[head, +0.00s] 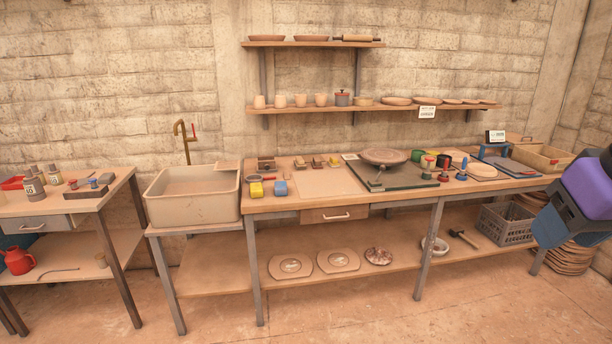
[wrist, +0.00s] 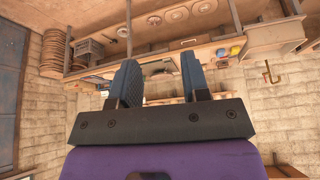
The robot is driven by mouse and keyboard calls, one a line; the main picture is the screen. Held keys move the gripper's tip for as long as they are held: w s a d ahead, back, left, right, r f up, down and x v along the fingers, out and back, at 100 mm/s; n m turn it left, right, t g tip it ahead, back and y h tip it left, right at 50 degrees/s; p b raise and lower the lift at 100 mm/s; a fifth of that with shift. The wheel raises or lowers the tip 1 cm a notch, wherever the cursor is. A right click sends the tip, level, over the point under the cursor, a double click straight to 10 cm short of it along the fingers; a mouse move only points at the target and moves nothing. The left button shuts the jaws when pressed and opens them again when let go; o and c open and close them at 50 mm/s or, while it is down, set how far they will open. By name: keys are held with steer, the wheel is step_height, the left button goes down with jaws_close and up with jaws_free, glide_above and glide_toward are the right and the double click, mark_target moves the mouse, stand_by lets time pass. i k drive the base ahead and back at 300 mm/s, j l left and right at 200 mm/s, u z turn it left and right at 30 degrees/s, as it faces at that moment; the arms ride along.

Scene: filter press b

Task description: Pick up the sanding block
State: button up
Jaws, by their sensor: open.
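No block is plainly marked as the sanding block, and I cannot tell for sure which one it is. Small brown blocks (head: 317,162) lie at the back of the long workbench (head: 400,199), left of the wheel. In the head view, my purple and dark blue arm end is at the far right, well away from these blocks.
A sink (head: 193,197) stands left of the workbench, and a side table (head: 60,207) with bottles is further left. A round wheel (head: 385,157), cups and a wooden tray (head: 543,157) fill the bench's right half. A pale board (head: 325,181) lies clear. Shelves hang above.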

mark_target(316, 163)
steer(key=i, duration=0.9)
steer(key=i+l+u, duration=0.15)
steer(key=i, duration=0.75)
steer(key=i+l+u, duration=0.1)
steer(key=i+u, duration=0.15)
steer(key=i, duration=0.15)
steer(key=i+l+u, duration=0.2)
steer(key=i, duration=0.2)
steer(key=i+l+u, duration=0.25)
steer(key=i+j, duration=0.1)
